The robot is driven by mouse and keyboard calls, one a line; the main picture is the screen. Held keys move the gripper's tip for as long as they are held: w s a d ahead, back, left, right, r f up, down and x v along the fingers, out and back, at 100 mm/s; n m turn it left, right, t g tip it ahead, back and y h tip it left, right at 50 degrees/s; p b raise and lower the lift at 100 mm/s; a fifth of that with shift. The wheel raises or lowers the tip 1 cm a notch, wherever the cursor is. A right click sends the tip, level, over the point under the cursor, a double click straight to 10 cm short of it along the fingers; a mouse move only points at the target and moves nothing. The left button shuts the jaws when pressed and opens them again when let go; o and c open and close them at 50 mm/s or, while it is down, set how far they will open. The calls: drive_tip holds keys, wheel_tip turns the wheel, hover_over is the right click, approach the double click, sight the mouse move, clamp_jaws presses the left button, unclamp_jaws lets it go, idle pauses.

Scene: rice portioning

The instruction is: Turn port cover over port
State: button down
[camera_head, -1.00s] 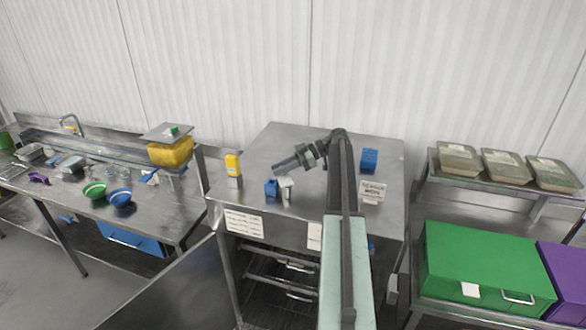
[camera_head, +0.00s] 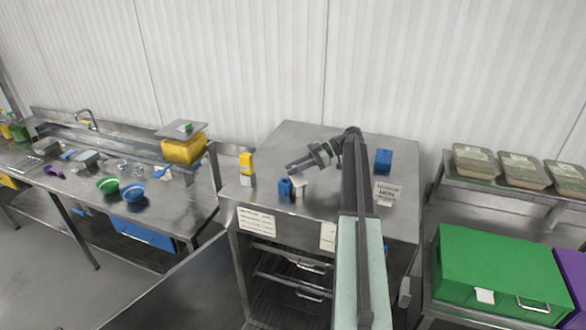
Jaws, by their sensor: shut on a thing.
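My gripper (camera_head: 290,167) is at the end of my dark arm, low over the left half of the steel cabinet top (camera_head: 318,140). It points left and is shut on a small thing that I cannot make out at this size. Just below its tip stand a small blue piece (camera_head: 285,188) and a white piece (camera_head: 301,187) side by side; I cannot tell whether the gripper touches either. I cannot tell the port cover or the port apart for certain. My arm hides part of the cabinet top and front.
A yellow device (camera_head: 246,163) stands left of the gripper. A blue block (camera_head: 383,160) and a white sign (camera_head: 386,193) are right of my arm. The cabinet's door (camera_head: 178,280) stands open. Bowls crowd the left table; a green box (camera_head: 495,270) is at right.

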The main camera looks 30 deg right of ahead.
drive_tip(key=shift+s+f, duration=0.1)
idle(0.3)
drive_tip(key=c, duration=1.3)
unclamp_jaws()
drive_tip(key=shift+o, duration=0.2)
drive_tip(key=shift+d, duration=0.15)
drive_tip(key=p+v, duration=0.3)
drive_tip(key=v, duration=0.4)
drive_tip(key=shift+d+r, duration=0.2)
